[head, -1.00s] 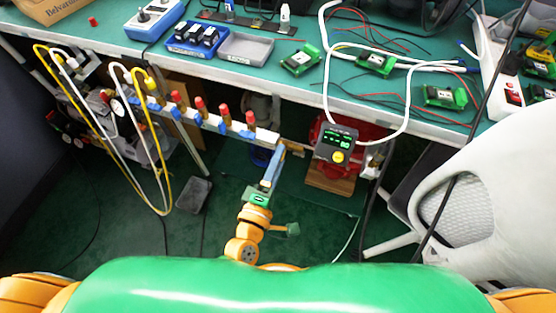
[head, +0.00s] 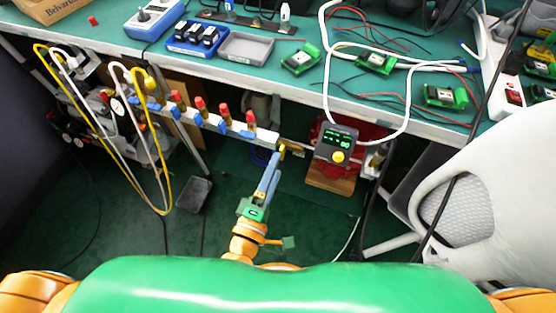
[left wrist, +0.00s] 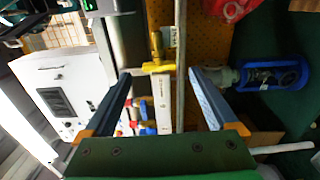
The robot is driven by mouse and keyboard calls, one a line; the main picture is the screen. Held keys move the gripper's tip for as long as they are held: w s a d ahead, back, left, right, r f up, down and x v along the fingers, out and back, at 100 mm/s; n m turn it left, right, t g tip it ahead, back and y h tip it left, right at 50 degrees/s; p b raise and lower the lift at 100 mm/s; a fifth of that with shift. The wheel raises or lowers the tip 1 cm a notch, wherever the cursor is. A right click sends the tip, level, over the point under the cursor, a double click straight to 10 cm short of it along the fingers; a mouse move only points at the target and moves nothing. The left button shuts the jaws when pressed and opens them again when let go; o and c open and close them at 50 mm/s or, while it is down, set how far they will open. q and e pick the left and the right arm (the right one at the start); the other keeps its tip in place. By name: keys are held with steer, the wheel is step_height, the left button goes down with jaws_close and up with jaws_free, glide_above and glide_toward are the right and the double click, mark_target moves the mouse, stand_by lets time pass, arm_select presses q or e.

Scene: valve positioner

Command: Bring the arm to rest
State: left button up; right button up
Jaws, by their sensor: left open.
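My left gripper (head: 277,156) reaches from the lower middle towards the right end of the white manifold (head: 232,128) under the bench. Its two grey-blue fingers also show in the left wrist view (left wrist: 160,73), wide apart with nothing held. A yellow handle (left wrist: 156,47) lies in the gap beyond the fingertips in that view. It shows just past the fingertips in the head view (head: 282,150); whether a finger touches it I cannot tell. The positioner (head: 336,149), a dark box with green display and yellow knob, is to the right. My right gripper is out of view.
The green bench top (head: 270,68) and its white front edge lie above the gripper. Yellow and white hoses (head: 155,130) hang at the left. A white chair (head: 480,200) stands at the right. The green floor (head: 315,230) beside my forearm is mostly clear.

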arm_select(q)
steer(key=v, duration=0.4)
steer(key=shift+s, duration=0.1)
